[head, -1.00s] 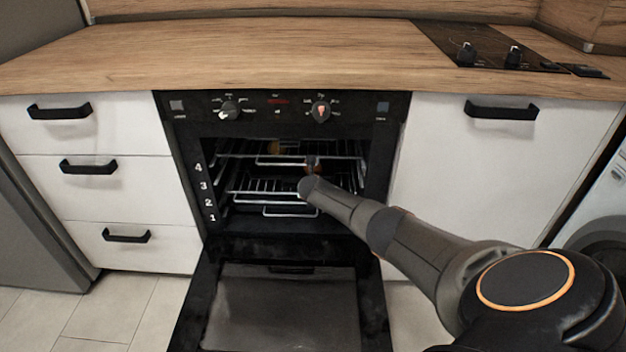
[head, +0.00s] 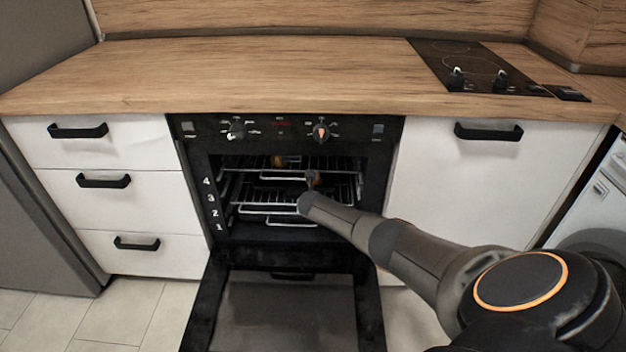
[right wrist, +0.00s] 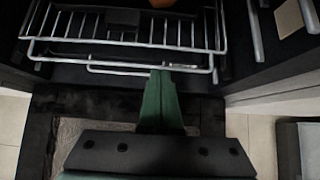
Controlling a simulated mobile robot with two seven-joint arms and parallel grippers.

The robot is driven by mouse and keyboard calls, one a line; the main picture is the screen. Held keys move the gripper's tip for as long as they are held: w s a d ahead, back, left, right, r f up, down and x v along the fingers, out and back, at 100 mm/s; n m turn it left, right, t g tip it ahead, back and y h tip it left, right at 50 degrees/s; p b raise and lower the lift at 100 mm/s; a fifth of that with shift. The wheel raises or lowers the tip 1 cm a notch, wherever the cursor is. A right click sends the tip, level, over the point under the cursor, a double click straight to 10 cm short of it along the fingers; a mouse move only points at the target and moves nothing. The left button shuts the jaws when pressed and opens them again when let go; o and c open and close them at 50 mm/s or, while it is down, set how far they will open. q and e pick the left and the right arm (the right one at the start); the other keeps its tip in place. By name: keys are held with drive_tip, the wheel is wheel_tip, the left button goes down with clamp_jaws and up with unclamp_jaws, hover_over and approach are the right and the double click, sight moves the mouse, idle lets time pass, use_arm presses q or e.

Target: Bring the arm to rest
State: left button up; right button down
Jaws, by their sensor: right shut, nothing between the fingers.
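My right arm (head: 412,255) reaches from the lower right toward the open oven (head: 290,232). In the right wrist view my right gripper (right wrist: 165,78) has its green fingers together with nothing between them. The fingertips lie in front of the wire rack (right wrist: 125,45) at the oven's mouth; I cannot tell whether they touch it. My left gripper is not in view.
The oven door (head: 285,312) hangs down open below the arm. A small orange-brown item (head: 278,161) is inside the oven, partly hidden. White drawers (head: 105,190) stand left, a white cabinet (head: 470,185) right. The wooden worktop (head: 260,75) is clear beside the hob (head: 470,65).

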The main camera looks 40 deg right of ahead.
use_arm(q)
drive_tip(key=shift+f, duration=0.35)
